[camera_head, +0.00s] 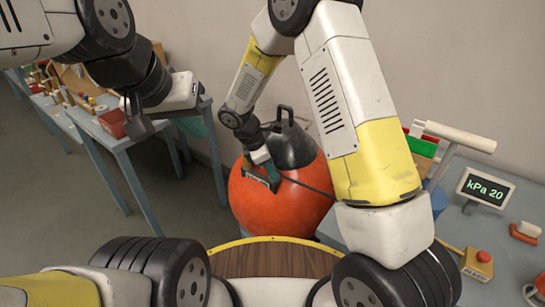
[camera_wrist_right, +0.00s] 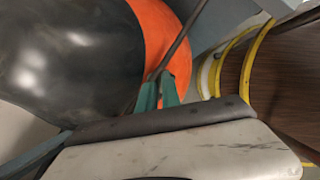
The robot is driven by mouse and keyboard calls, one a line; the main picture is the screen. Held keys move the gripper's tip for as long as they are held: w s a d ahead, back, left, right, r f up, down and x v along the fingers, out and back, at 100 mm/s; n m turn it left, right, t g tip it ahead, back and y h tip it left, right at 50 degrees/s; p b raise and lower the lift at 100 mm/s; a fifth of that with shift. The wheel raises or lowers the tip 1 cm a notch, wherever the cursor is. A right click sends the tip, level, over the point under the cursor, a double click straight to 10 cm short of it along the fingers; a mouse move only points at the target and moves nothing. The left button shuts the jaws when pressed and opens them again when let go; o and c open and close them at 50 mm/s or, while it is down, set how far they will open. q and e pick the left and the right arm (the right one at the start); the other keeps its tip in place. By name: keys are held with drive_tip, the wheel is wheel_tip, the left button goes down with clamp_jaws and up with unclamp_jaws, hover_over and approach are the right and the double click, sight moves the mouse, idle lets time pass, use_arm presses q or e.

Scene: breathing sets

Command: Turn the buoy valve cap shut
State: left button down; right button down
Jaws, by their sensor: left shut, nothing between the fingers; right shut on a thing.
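The orange buoy (camera_head: 285,205) with a black top and handle stands behind the round wooden surface. In the right wrist view its black top (camera_wrist_right: 65,50) and orange side (camera_wrist_right: 160,40) are close. My right gripper (camera_head: 268,178) reaches down against the buoy's upper left side. A thin dark line runs from the fingertips across the buoy. My left gripper (camera_head: 138,124) is shut and empty, well left of the buoy.
A round wooden top with a yellow rim (camera_head: 270,241) lies in front of the buoy. A display (camera_head: 485,188) reading "kPa 20" and a red button (camera_head: 483,257) are on the right bench. A blue-grey table (camera_head: 115,140) with small items stands left.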

drive_tip(key=m+g, duration=0.1)
drive_tip(key=m, duration=0.3)
drive_tip(key=shift+w+m+g, duration=0.15)
drive_tip(key=shift+m+g, duration=0.15)
drive_tip(key=shift+g, duration=0.1)
drive_tip(key=shift+w+m+g+y, duration=0.15)
drive_tip(key=shift+m+g, duration=0.3)
drive_tip(key=shift+m, duration=0.85)
drive_tip(key=shift+s+m+g+y, duration=0.1)
drive_tip(key=shift+m+g+y, duration=0.25)
drive_tip(key=shift+m, duration=0.95)
drive_tip(key=c, duration=1.8)
unclamp_jaws()
drive_tip(key=shift+r, duration=0.1)
drive_tip(key=v, duration=0.7)
drive_tip(key=shift+w+a+r, duration=0.15)
drive_tip(key=shift+w+r, duration=0.1)
drive_tip(key=shift+r, duration=0.05)
